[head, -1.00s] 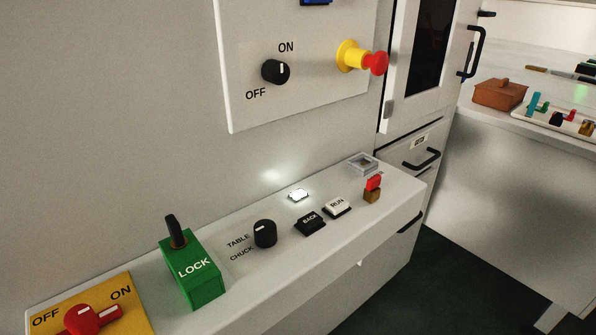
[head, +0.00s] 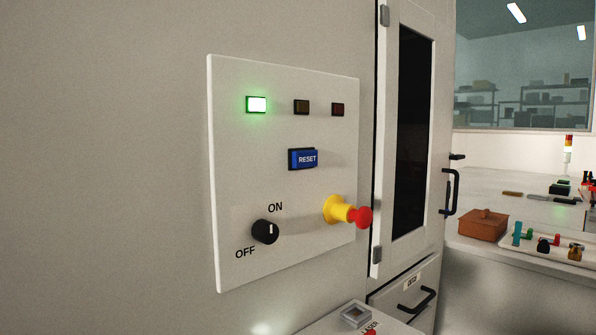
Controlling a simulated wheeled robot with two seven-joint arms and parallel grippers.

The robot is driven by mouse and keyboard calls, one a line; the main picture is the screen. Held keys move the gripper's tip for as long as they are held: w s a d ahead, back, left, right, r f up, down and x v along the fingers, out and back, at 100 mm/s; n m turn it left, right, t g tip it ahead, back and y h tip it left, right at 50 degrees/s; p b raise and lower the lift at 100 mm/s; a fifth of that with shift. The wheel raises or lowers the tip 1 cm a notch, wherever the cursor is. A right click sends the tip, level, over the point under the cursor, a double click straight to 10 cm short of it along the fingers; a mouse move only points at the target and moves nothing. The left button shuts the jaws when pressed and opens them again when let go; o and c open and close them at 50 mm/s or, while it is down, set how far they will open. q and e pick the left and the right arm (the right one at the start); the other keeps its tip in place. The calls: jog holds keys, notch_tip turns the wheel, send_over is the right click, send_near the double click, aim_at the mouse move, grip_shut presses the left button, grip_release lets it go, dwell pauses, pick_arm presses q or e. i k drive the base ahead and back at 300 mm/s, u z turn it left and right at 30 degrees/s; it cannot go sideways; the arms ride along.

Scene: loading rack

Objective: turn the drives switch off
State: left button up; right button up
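A black rotary switch (head: 265,232) is on the lower left of the white wall panel (head: 235,180). ON is printed above it and OFF at its lower left. Its white mark points up, toward ON. No word "drives" is readable beside it, so I cannot tell from print that it is the drives switch. Neither of my grippers is in view, and nothing touches the switch.
The panel also has a lit green lamp (head: 256,104), two dark lamps, a blue RESET button (head: 303,159) and a red mushroom button (head: 361,217) on a yellow base. A cabinet door (head: 386,130) is to the right. A brown box (head: 483,225) and tray stand on the bench beyond.

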aim_at(266, 232)
jog(key=z, duration=0.05)
jog(key=k, duration=1.55)
jog(key=u, duration=0.8)
jog(key=i, duration=0.6)
jog(key=z, duration=0.25)
